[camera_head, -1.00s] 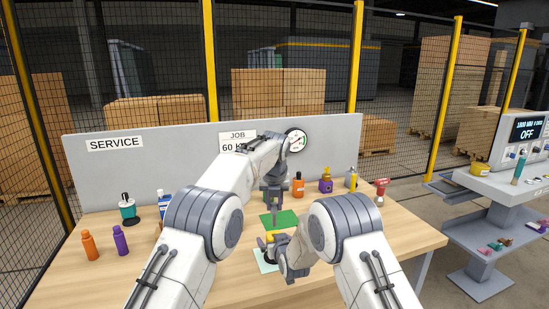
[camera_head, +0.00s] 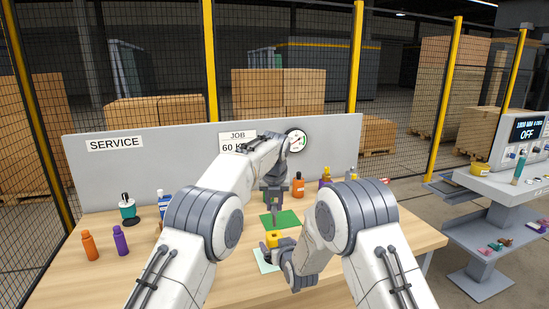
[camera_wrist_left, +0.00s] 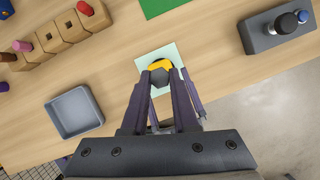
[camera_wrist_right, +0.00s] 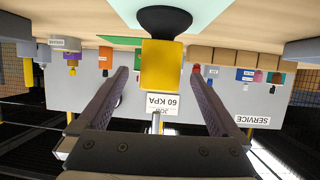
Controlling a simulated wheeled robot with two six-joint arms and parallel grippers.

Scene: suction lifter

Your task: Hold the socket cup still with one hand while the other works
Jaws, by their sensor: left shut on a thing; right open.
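The socket cup (camera_head: 273,240) is a yellow block on a black flared base. It stands on a pale mat (camera_head: 266,264); in the right wrist view, shown upside down, its yellow body (camera_wrist_right: 162,65) sits between my right fingers. My right gripper (camera_head: 269,247) is low beside the cup, open, with a finger on either side and visible gaps. My left gripper (camera_head: 275,221) points down above or just behind the cup. It is shut on a dark grey piece (camera_wrist_left: 161,77), mostly hidden by the fingers; in the left wrist view the cup's yellow top (camera_wrist_left: 159,65) shows just beyond it.
A green mat (camera_head: 287,219) lies behind the cup. The left wrist view shows a grey tray (camera_wrist_left: 73,112), a wooden rack with coloured pegs (camera_wrist_left: 55,36) and a grey block with a black knob (camera_wrist_left: 274,31). An orange bottle (camera_head: 90,245) stands at the left. Bare wood surrounds the mats.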

